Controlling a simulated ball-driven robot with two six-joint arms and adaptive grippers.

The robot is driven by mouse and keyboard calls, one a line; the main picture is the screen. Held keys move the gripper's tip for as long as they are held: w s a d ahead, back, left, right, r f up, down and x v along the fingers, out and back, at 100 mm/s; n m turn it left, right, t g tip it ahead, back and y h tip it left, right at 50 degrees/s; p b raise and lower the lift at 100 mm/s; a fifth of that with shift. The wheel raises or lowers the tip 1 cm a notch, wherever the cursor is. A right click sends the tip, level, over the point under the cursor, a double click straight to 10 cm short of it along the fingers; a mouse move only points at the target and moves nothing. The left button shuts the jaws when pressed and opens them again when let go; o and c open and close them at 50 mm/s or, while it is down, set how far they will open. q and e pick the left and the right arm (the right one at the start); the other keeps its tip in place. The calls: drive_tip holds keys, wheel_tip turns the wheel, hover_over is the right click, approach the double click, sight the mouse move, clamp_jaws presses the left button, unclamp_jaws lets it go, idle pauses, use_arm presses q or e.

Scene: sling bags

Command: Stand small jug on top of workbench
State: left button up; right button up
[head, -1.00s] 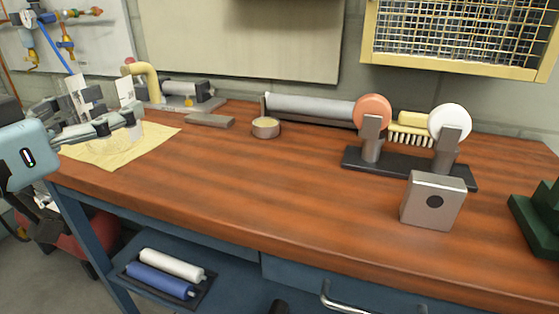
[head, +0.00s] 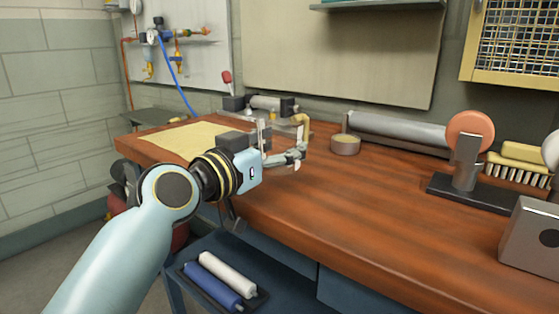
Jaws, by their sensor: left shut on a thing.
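The workbench (head: 350,215) has a brown wooden top and a blue frame. My left gripper (head: 284,150) is over its left part, near the front of the yellow cloth. The gripper is shut on a clear, glassy thing, which seems to be the small jug; its outline is faint and largely hidden by the fingers. I cannot tell whether it touches the wood. My right gripper is not in view.
A yellow cloth (head: 185,141) lies at the bench's left end. A round tin (head: 345,146), a grey roll (head: 398,131), a buffing machine (head: 467,160) and a metal box (head: 530,236) stand further right. The bench's middle front is clear.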

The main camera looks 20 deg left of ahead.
use_arm(q)
drive_tip(key=shift+f, duration=0.8)
drive_tip(key=shift+f+b, duration=0.2)
drive_tip(key=shift+b, duration=0.1)
drive_tip(key=o, duration=1.4)
drive_tip(key=shift+r, duration=0.1)
drive_tip(key=shift+c, duration=0.2)
drive_tip(key=shift+r+p, duration=0.2)
drive_tip(key=shift+p, duration=0.1)
drive_tip(key=v, duration=1.2)
drive_tip(key=shift+f, duration=0.1)
